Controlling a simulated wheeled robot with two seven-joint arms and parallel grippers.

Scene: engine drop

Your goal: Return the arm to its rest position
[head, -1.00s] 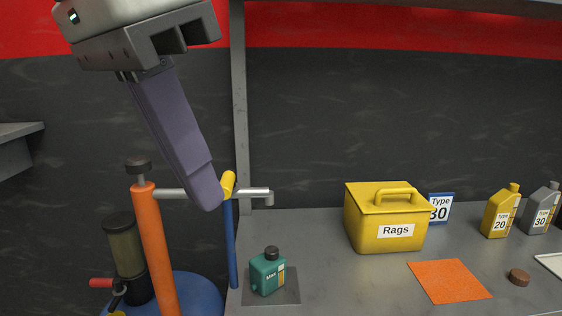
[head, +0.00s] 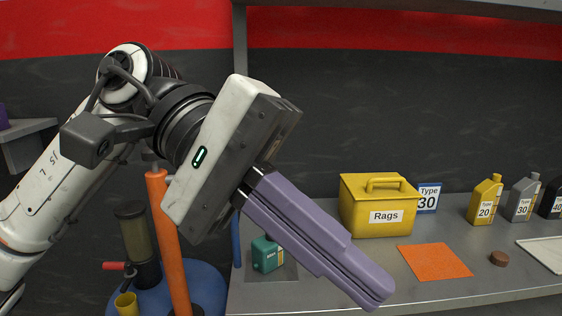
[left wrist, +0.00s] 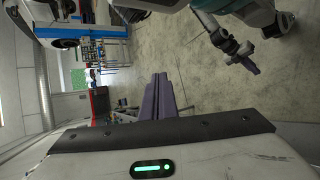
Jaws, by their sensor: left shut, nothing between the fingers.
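My left gripper (head: 376,297) reaches in from the left in the head view, in front of the bench. Its purple fingers are closed together and point down to the right, with nothing between them. The fingers also show in the left wrist view (left wrist: 165,100), over open grey floor. The gripper partly covers a teal bottle (head: 267,254) on the bench.
The grey bench (head: 350,275) holds a yellow Rags box (head: 377,208), an orange cloth (head: 434,261), a brown cap (head: 499,258), a Type 20 bottle (head: 485,202) and a Type 30 bottle (head: 522,200). An orange post (head: 168,250) and blue drum (head: 208,290) stand left of the bench.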

